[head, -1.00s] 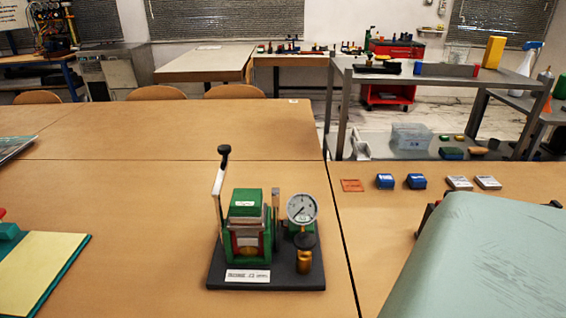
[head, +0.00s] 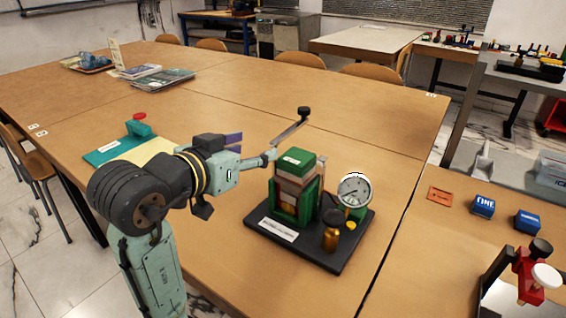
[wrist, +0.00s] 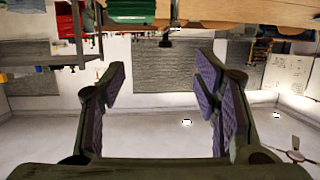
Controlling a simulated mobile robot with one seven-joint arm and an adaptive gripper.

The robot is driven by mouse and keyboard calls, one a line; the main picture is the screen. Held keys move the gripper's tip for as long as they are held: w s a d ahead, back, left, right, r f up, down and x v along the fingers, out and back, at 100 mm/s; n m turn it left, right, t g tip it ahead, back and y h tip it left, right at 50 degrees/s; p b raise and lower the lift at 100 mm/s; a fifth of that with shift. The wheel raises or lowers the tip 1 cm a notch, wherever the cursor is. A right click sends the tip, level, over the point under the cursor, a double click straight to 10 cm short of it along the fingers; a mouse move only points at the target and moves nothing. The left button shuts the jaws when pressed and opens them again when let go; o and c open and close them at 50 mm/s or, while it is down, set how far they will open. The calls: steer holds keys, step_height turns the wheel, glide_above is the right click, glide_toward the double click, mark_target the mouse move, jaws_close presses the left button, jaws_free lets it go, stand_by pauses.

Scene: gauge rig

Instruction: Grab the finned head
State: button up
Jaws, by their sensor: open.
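The gauge rig stands on a black base (head: 270,222) on the table in the head view. Its green-topped block (head: 296,163), with pale and brown layers below, sits between green side walls. I take this layered block to be the finned head; the fins are not clear. A lever with a black knob (head: 304,111) rises behind it. My gripper (head: 254,150) is left of the block, apparently apart from it. In the wrist view my gripper (wrist: 160,80) is open, nothing between its purple pads. The green block (wrist: 130,9) shows at that view's top edge, upside down.
A dial gauge (head: 355,190) and a brass cylinder (head: 331,238) stand on the base right of the block. A teal board (head: 112,148) lies to the left. Blue blocks (head: 483,207) and a red clamp (head: 530,272) are at right.

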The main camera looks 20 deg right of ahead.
mark_target(296, 157)
steer(key=shift+m+g, duration=0.5)
steer(key=shift+g, duration=0.3)
steer(key=shift+w+d+f+p, duration=0.3)
steer(key=shift+w+d+f, duration=0.6)
steer(key=shift+d, duration=0.8)
steer(key=shift+w+d+f+p, duration=0.25)
steer(key=shift+w+d+f, duration=0.3)
steer(key=shift+d+f, duration=0.9)
steer(key=shift+w+d+f+p, duration=0.3)
steer(key=shift+w+d+f, duration=0.45)
steer(key=shift+d, duration=1.2)
steer(key=shift+s, duration=0.1)
steer(key=shift+c, duration=0.2)
steer(key=c, duration=0.9)
